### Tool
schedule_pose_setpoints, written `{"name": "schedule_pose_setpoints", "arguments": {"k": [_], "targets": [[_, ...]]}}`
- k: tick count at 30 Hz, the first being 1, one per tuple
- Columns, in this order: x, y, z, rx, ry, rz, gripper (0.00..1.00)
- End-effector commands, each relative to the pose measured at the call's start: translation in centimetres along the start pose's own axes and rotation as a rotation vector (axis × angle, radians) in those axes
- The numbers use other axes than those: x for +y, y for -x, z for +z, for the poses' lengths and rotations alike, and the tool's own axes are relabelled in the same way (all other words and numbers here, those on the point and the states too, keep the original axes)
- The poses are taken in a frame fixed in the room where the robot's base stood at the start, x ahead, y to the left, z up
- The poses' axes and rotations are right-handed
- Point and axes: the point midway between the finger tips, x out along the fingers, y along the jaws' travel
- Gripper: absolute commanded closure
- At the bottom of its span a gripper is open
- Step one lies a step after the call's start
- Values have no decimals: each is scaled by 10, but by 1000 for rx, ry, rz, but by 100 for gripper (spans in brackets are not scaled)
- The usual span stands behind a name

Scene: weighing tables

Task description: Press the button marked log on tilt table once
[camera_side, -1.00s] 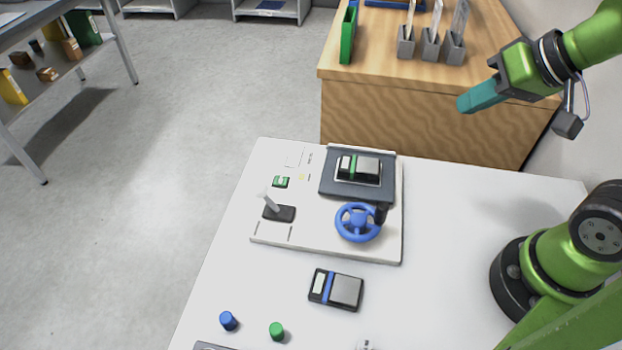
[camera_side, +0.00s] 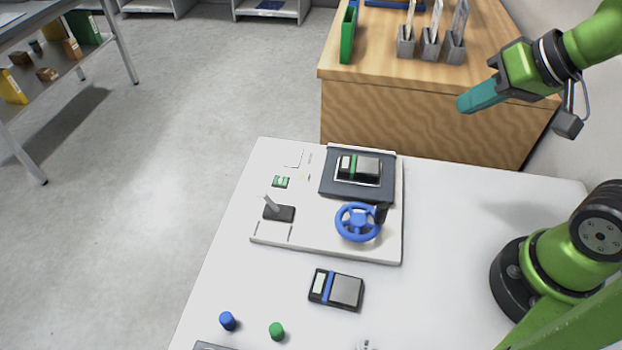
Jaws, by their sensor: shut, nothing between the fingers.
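A white control board (camera_side: 325,245) lies on the white table. At its back right is a dark tilt table (camera_side: 328,186) carrying a small scale with a green stripe (camera_side: 366,168). A small green button or label (camera_side: 281,182) sits on the board left of the tilt table; its marking is too small to read. A blue wheel (camera_side: 358,222) and a grey lever on a dark base (camera_side: 285,214) are on the front part. My gripper (camera_side: 463,105) has teal fingers, shut and empty, high to the upper right of the board, touching nothing.
A blue-striped scale (camera_side: 345,291) lies in front of the board. A blue cylinder (camera_side: 228,321) and a green cylinder (camera_side: 277,331) stand near the front edge. A wooden cabinet (camera_side: 420,120) with several grey holders stands behind.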

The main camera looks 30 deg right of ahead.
Motion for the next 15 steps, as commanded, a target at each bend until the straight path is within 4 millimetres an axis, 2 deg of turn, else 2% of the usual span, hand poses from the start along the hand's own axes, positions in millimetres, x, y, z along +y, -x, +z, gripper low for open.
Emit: {"name": "schedule_pose_setpoints", "arguments": {"k": [12,15], "targets": [[-2,-1,1,-5,8,-4,100],[-6,-10,8,-55,29,-6,100]]}}
